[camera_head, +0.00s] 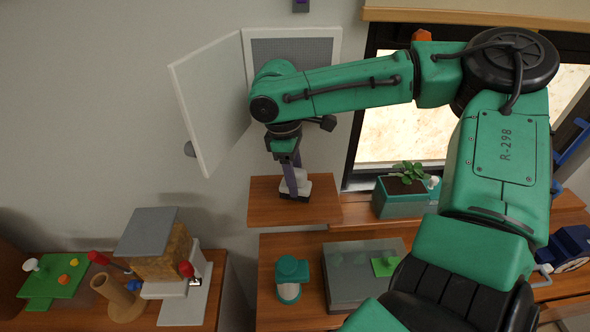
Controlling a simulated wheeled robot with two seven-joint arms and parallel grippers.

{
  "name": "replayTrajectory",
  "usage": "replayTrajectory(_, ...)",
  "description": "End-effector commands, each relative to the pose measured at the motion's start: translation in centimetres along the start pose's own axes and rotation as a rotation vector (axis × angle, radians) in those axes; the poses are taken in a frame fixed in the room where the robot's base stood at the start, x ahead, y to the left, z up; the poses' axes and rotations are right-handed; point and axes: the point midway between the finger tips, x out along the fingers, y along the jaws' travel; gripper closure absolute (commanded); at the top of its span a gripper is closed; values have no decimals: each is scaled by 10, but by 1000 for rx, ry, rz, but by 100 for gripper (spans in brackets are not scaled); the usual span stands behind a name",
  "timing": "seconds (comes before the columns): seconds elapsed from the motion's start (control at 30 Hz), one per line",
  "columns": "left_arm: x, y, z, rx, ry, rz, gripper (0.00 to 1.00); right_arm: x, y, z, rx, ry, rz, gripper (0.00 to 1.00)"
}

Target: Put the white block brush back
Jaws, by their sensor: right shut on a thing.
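The white block brush (296,187) is at the small wooden shelf (262,208) below the open wall cabinet. It has a pale upper body and a dark lower edge. My right gripper (291,172) points down from above and is shut on the brush, its fingers hiding part of it. The brush is over the shelf board; I cannot tell whether its underside touches the wood. My left gripper is not in view.
The cabinet door (212,100) stands open left of my right wrist. A teal planter (405,202) is right of the shelf. Below are a teal-lidded jar (290,280) and a grey box (350,275). A left counter holds a block-shaped thing (160,245) and a brown tube (118,296).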

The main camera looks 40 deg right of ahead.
Motion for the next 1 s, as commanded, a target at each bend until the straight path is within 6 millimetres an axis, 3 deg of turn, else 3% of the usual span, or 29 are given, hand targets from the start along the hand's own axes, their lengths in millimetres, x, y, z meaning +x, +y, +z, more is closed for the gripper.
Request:
replayTrajectory(0.57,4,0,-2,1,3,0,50,12,0,-2,0,-1,1,100)
replayTrajectory(0.6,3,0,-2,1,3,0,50,11,0,-2,0,-1,1,36)
replayTrajectory(0.67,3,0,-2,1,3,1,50,11,0,-2,0,-1,1,16)
replayTrajectory(0.87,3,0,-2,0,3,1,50,11,0,-2,0,-1,0,16)
replayTrajectory(0.9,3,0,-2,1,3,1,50,11,0,-2,0,-1,0,12)
replayTrajectory(0.93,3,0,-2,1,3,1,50,11,0,-2,0,-1,0,1)
replayTrajectory(1.0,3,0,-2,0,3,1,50,11,0,-2,0,-1,0,0)
